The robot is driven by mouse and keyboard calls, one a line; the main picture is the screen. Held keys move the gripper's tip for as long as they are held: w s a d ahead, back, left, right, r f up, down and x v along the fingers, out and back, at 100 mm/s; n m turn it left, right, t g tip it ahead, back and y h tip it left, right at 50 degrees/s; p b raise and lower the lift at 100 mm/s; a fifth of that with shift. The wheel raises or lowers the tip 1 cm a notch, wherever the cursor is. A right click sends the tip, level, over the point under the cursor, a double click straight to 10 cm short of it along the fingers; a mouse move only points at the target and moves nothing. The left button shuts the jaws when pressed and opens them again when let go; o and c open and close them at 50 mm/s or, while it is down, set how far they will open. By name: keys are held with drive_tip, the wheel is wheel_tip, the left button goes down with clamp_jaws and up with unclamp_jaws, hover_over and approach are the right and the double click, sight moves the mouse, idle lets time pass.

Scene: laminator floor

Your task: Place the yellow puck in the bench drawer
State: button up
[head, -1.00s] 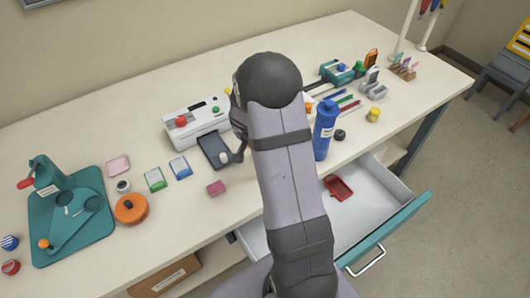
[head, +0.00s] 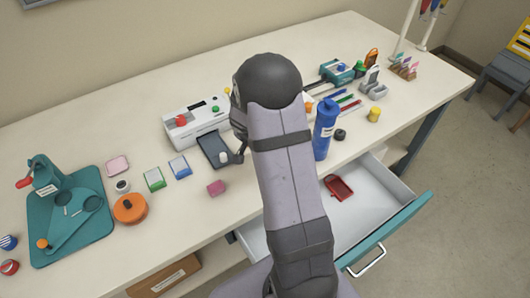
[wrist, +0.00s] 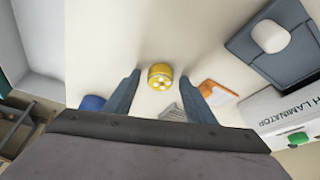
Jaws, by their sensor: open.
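The yellow puck (wrist: 160,77) stands on the bench top in the wrist view, with pale dots on its top. My gripper (wrist: 160,79) is open, one finger on each side of the puck in that view; I cannot tell whether either touches it. In the head view my arm hides the gripper and this puck. The bench drawer (head: 372,208) is pulled open at the front of the bench, with a pale inside and a teal front. Part of the drawer shows at the left of the wrist view (wrist: 36,45).
A blue bottle (head: 324,130) stands right of my arm, close to the drawer. A yellow cylinder (head: 374,114) stands further right. The laminator (head: 190,120) and a dark tray (wrist: 285,62) with a white piece are near the puck.

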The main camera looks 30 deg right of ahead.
drive_tip(key=shift+a+r+p, duration=0.1)
drive_tip(key=shift+r+p, duration=0.1)
drive_tip(key=shift+p, duration=0.25)
drive_tip(key=v, duration=0.1)
drive_tip(key=b+v, duration=0.1)
drive_tip(key=v, duration=0.1)
drive_tip(key=b+v, duration=0.1)
drive_tip(key=shift+s+d+r, duration=0.15)
drive_tip(key=shift+d+r, duration=0.05)
drive_tip(key=shift+r, duration=0.2)
drive_tip(key=shift+v, duration=1.1)
drive_tip(key=s+a+n+g+y, duration=0.1)
drive_tip(key=s+a+n+y, duration=0.3)
drive_tip(key=s+a+n, duration=0.9)
drive_tip(key=s+a, duration=0.3)
drive_tip(key=s, duration=0.1)
drive_tip(key=shift+s+a+r+g, duration=0.3)
drive_tip(key=shift+a+r+g, duration=0.05)
drive_tip(key=shift+a+g, duration=0.05)
drive_tip(key=shift+o, duration=0.5)
drive_tip(key=shift+s+a+n, duration=0.25)
drive_tip(key=shift+s+n, duration=0.05)
drive_tip(key=shift+s, duration=0.05)
drive_tip(key=shift+w, duration=0.1)
